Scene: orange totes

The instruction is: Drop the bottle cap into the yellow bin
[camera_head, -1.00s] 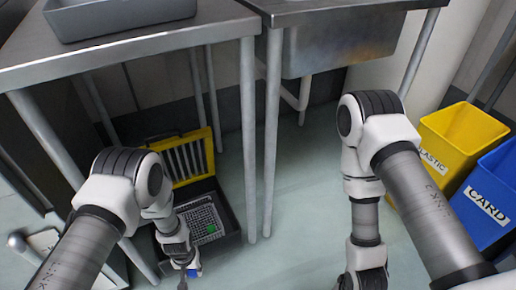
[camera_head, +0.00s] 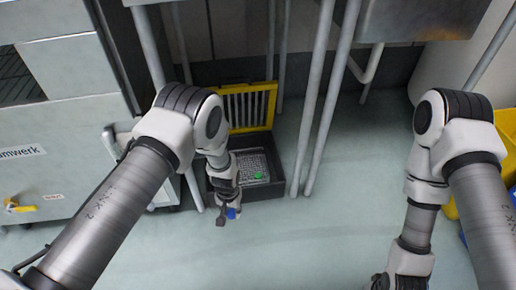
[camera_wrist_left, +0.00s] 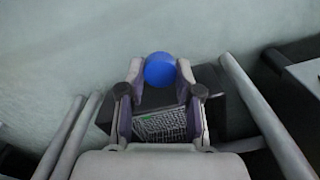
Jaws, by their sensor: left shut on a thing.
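A round blue cap (camera_wrist_left: 160,70) sits between the fingertips of my left gripper (camera_wrist_left: 158,82) in the left wrist view. The left gripper is shut on it. In the head view, the left gripper (camera_head: 228,214) hangs in front of the open case, with the blue cap (camera_head: 234,213) at its tip. The yellow bin (camera_head: 506,122) is at the right edge of the head view, partly hidden by my right arm and cut off by the frame. My right gripper (camera_head: 384,282) shows only in part at the bottom edge. Its fingertips are out of frame.
A dark open case (camera_head: 270,191) with a yellow-edged lid (camera_head: 272,104) and a small green thing (camera_head: 258,175) inside stands on the floor. Metal table legs (camera_head: 313,110) rise beside it. A grey cabinet (camera_head: 65,150) is at left. The middle floor is clear.

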